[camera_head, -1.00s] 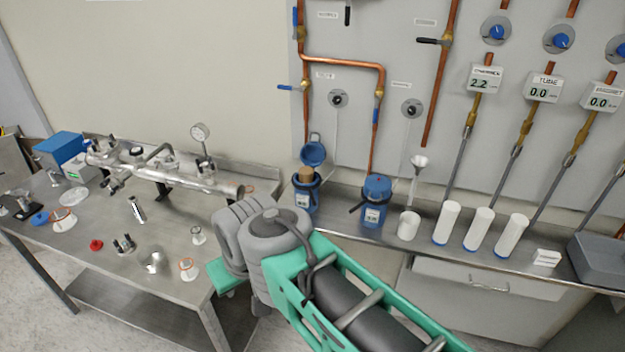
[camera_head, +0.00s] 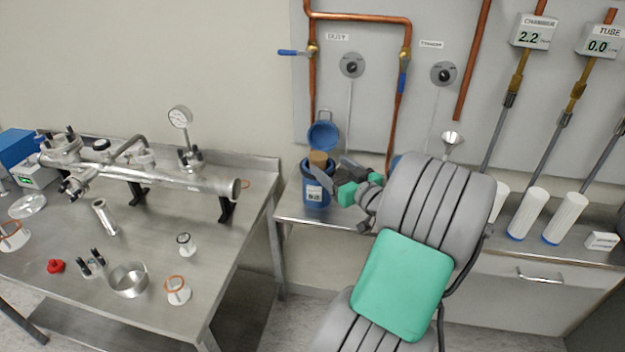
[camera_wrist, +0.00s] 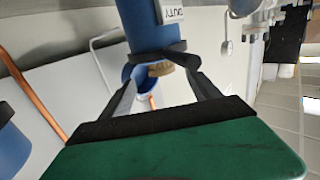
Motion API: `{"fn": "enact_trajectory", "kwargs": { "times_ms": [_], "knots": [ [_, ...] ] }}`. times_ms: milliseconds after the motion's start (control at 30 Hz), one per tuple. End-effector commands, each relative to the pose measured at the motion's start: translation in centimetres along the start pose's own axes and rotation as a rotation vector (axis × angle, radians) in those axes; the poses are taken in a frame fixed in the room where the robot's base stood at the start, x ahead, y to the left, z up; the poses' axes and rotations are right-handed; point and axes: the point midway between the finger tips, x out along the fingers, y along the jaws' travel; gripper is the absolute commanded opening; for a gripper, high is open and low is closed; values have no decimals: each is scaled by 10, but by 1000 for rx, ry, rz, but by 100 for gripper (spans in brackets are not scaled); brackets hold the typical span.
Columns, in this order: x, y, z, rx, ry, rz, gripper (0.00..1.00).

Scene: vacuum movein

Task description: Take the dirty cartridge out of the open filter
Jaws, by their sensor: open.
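The open filter (camera_head: 316,194) is a blue housing with a white label, standing upright on the steel ledge. Its blue lid (camera_head: 323,134) is swung open behind it. The brown, dirty cartridge (camera_head: 318,158) sticks up out of the housing's top. My gripper (camera_head: 327,171) is open at the filter's right side, its dark fingers reaching toward the cartridge. In the wrist view the filter (camera_wrist: 150,25) appears upside down, and the cartridge (camera_wrist: 160,69) shows between the two spread fingertips (camera_wrist: 160,72). I cannot tell whether a finger touches it.
My arm hides most of a second blue filter (camera_head: 395,161). White cartridges (camera_head: 528,213) stand on the ledge (camera_head: 290,208) at right. Copper pipes (camera_head: 312,90) run close behind the open filter. The left bench (camera_head: 150,225) holds metal tubing (camera_head: 150,178) and loose fittings.

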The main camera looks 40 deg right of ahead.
Motion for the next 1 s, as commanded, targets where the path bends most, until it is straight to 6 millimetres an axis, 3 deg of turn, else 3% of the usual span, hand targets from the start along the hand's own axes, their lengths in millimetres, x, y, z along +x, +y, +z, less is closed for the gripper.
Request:
{"fn": "enact_trajectory", "kwargs": {
  "times_ms": [367, 633, 1000],
  "knots": [
    [61, -2, 0, -1, -3, -6, 72],
    [66, -1, 2, 0, -3, -2, 72],
    [66, -1, 2, 0, -4, -2, 41]
  ]
}}
